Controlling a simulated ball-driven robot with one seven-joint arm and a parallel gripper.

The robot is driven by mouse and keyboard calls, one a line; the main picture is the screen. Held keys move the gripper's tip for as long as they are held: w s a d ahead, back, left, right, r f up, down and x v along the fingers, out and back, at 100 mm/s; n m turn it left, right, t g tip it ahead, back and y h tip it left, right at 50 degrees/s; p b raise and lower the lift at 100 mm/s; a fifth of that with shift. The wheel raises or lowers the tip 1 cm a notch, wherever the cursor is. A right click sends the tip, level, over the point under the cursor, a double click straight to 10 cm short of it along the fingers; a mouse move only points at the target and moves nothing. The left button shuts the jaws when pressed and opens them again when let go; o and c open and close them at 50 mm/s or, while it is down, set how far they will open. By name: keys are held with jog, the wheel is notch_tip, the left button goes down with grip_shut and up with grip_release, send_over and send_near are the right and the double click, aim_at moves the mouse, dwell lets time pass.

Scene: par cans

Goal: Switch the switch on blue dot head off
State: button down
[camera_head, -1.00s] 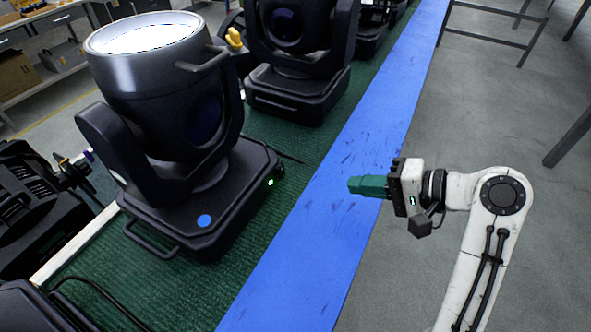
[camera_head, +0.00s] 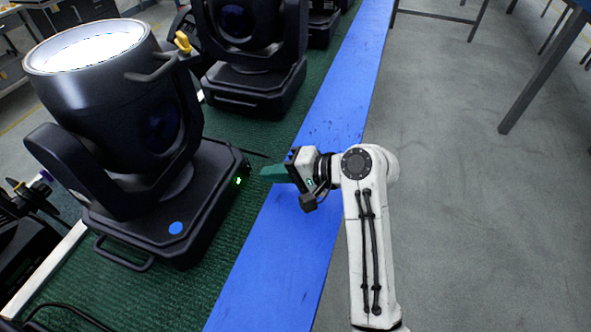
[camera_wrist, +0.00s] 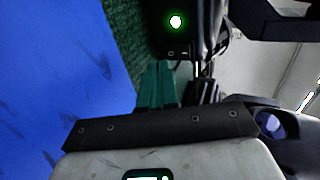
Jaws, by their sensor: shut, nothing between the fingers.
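The blue dot head is a black moving-head light (camera_head: 165,195) with a round blue dot (camera_head: 176,228) on its base, at the left in the head view. Its lamp face glows white. A green light marks the switch (camera_head: 238,181) on the base's right end; it also shows as a bright green glow in the wrist view (camera_wrist: 175,21). My gripper (camera_head: 264,173) has green fingers, closed together and empty. It is a little to the right of the switch, apart from it in the head view. In the wrist view the fingers (camera_wrist: 158,84) point toward the base's end panel.
More black heads (camera_head: 255,60) stand behind in a row on the green mat (camera_head: 225,215). A blue strip (camera_head: 275,250) runs along the mat's right side. A black cable lies behind the switch end.

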aim_at(248, 169)
jog(key=shift+w+a+f, duration=0.1)
jog(key=shift+w+a, duration=0.05)
jog(key=shift+a, duration=0.35)
jog(key=shift+w+a+f, duration=0.1)
jog(key=shift+w+a, duration=0.05)
jog(key=shift+a, duration=0.3)
jog(key=shift+f, duration=0.1)
jog(key=shift+w+a+y+b, duration=0.1)
jog(key=shift+a+y+b, duration=0.05)
jog(key=shift+y+b, duration=0.15)
jog(key=shift+r, duration=0.25)
